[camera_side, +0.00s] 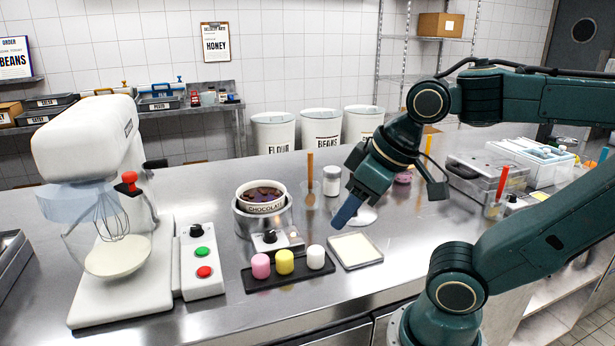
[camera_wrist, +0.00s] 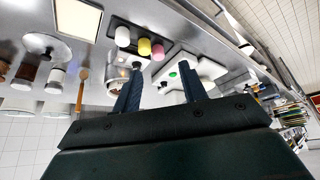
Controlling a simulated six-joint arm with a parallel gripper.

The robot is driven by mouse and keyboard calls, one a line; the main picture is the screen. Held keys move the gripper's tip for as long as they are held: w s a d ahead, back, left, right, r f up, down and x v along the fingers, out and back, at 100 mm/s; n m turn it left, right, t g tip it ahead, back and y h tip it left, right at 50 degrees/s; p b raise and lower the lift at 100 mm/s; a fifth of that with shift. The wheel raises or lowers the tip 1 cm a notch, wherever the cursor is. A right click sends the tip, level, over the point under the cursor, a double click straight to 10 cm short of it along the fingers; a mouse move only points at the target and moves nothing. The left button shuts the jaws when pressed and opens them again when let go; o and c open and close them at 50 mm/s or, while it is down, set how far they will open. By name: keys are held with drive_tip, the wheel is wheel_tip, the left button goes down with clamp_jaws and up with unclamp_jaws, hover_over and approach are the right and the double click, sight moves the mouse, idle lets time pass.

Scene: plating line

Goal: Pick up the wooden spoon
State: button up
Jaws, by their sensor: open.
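The gripper is not touching the spoon.
A chocolate pot (camera_side: 263,196) stands left of the spoon and a white-lidded jar (camera_side: 332,180) right of it. In front are a black tray (camera_side: 290,279) with pink, yellow and white pieces, and a pale square tray (camera_side: 355,250). A mixer (camera_side: 98,150) stands far left.

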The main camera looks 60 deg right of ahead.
drive_tip(key=w+d+r+n+g, duration=0.1)
drive_tip(key=w+d+r+n, duration=0.2)
drive_tip(key=w+d+r, duration=0.4)
drive_tip(key=n+g, duration=0.5)
drive_tip(key=n, duration=0.3)
hover_over(310, 163)
drive_tip(key=d, duration=0.1)
wheel_tip(310, 163, down, 3)
drive_tip(key=shift+f, duration=4.35)
drive_tip(key=shift+f, duration=0.1)
drive_tip(key=shift+w+a+f, duration=0.1)
drive_tip(key=shift+f, duration=1.15)
drive_tip(key=shift+w+f, duration=0.1)
drive_tip(key=shift+f, duration=1.15)
